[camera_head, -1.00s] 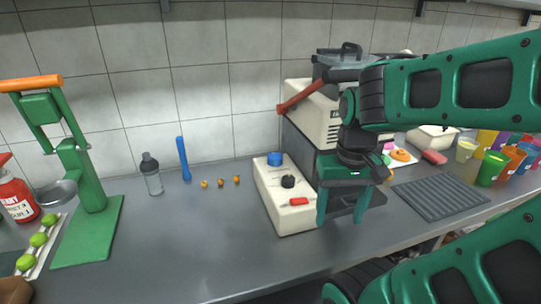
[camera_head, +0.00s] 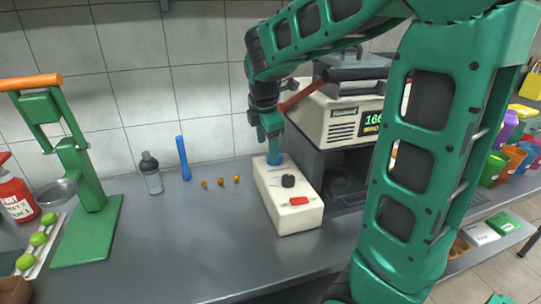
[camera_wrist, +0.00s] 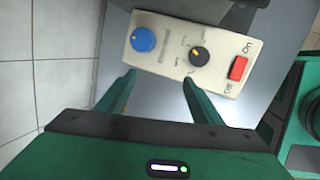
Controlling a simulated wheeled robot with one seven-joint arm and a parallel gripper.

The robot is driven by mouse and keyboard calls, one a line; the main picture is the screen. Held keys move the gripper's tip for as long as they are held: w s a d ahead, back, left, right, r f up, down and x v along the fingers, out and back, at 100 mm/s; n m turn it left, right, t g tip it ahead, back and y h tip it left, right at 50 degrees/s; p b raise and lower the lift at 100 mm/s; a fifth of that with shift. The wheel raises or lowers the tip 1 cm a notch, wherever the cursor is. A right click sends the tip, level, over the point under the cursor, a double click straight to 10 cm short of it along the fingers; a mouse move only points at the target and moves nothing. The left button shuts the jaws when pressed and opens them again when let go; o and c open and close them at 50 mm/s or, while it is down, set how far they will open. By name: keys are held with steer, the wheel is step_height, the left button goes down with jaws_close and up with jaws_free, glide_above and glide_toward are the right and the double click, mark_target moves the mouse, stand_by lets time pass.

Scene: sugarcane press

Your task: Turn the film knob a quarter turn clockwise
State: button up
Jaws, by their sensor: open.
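A cream control box (camera_head: 287,220) lies on the counter. It carries a blue knob (camera_head: 275,159), a black knob (camera_head: 288,181) and a red switch (camera_head: 299,200). I cannot read which knob is labelled film. In the wrist view the blue knob (camera_wrist: 143,40) is at the left, the black knob (camera_wrist: 200,56) has a yellow mark, and the red switch (camera_wrist: 238,68) sits between "On" and "Off". My gripper (camera_head: 272,138) is above the blue end of the box, pointing down. In the wrist view my gripper (camera_wrist: 158,78) is open and empty, its fingers short of the blue knob.
A cream machine (camera_head: 335,120) with a lit display stands right of the box. A shaker bottle (camera_head: 151,175), a blue stick (camera_head: 183,158) and small orange pieces (camera_head: 220,183) are left of it. A green press (camera_head: 85,215) stands farther left. The counter's front middle is clear.

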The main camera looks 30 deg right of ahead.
steer(key=shift+w+d+n+g+h, duration=0.6)
steer(key=shift+w+d+n, duration=1.65)
steer(key=shift+n, duration=1.65)
steer(key=x, duration=0.6)
steer(key=w+x, duration=0.1)
steer(key=x, duration=0.2)
steer(key=shift+f, duration=0.15)
steer(key=c, duration=1.1)
steer(key=shift+o, duration=0.2)
steer(key=shift+a, duration=0.15)
